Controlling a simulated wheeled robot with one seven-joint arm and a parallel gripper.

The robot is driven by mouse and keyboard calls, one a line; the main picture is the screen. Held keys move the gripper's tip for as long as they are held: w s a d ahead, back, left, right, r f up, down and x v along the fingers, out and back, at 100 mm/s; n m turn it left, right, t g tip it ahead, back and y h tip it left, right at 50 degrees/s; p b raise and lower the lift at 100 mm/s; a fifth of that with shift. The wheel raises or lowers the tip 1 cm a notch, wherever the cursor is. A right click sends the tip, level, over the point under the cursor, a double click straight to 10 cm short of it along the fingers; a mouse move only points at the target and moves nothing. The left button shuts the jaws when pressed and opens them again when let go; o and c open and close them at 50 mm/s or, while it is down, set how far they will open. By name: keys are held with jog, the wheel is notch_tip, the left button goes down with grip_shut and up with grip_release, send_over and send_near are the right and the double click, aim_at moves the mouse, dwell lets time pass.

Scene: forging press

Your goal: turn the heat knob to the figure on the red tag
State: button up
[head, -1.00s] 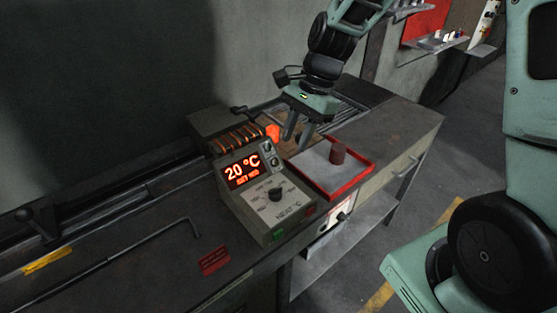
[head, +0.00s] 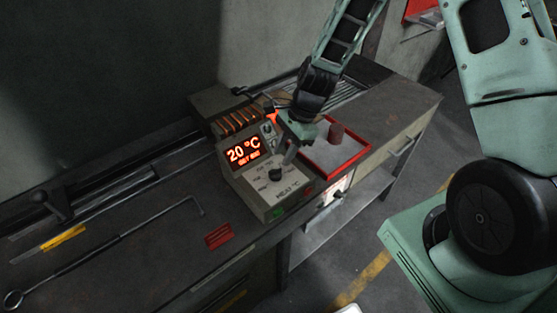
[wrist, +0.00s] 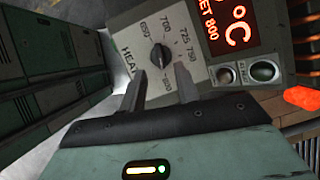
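The heat knob (head: 275,174) is a black dial on the sloped face of the grey control box (head: 257,190). In the wrist view the knob (wrist: 160,57) sits just beyond my fingertips, with figures such as 650, 700 and 750 around it. The lit display (head: 243,152) reads 20 °C; in the wrist view its lower line reads SET 800. The red tag (head: 219,235) lies on the bench left of the box; its writing is too small to read. My gripper (wrist: 160,80) is open and empty, its fingers apart and short of the knob.
Glowing coils (head: 237,121) are behind the box.

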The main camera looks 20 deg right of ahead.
aim_at(276, 169)
jog(key=shift+p+x, duration=0.5)
jog(key=shift+x, duration=1.9)
grip_shut()
